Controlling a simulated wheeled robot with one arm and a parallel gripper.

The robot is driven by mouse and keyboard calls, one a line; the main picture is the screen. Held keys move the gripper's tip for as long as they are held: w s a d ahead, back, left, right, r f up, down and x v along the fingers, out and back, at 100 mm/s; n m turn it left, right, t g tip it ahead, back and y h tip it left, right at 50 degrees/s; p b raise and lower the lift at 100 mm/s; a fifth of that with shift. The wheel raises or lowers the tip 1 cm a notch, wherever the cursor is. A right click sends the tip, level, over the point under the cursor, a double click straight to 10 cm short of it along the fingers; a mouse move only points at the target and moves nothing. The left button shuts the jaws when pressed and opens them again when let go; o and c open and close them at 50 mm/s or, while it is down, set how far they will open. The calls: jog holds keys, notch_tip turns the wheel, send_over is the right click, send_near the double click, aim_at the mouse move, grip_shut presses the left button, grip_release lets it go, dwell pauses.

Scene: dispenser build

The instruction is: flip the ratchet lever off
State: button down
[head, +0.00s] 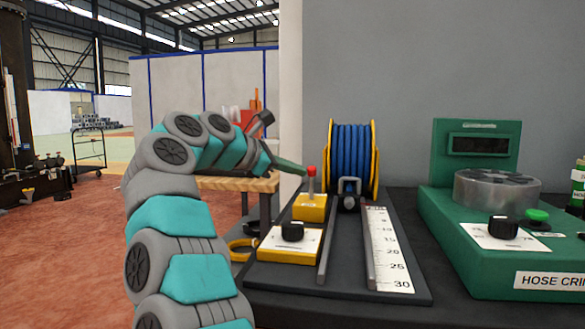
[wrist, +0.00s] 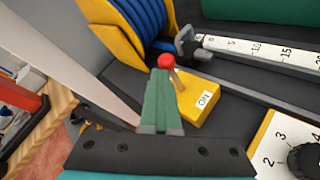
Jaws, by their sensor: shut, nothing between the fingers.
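The ratchet lever (head: 311,183) is a short metal stick with a red knob on a yellow block (head: 309,208), standing in front of a reel of blue hose (head: 351,160). In the wrist view the lever's red knob (wrist: 166,61) shows just beyond my fingertips, and the yellow block (wrist: 200,101) carries a white label reading ON. My gripper (wrist: 160,75) has its green fingers shut and empty. Its tips are right beside the lever; I cannot tell whether they touch it. In the head view my gripper (head: 303,170) reaches in from the left at knob height.
A ruler strip (head: 388,250) runs toward the front right of the dispenser base. A black dial (head: 292,231) sits on a yellow box in front of the lever. A green hose crimper (head: 480,230) stands at right. A wooden table (head: 240,184) is behind my arm.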

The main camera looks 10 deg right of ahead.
jog(key=shift+w+d+r, duration=0.15)
jog(key=shift+r, duration=0.05)
jog(key=shift+w+d+r+p, duration=0.1)
jog(key=shift+w+d+p, duration=0.2)
jog(key=shift+p, duration=0.5)
jog(key=shift+w+a, duration=0.1)
jog(key=shift+w, duration=0.05)
jog(key=shift+r+p, duration=0.65)
jog(key=shift+p, duration=0.05)
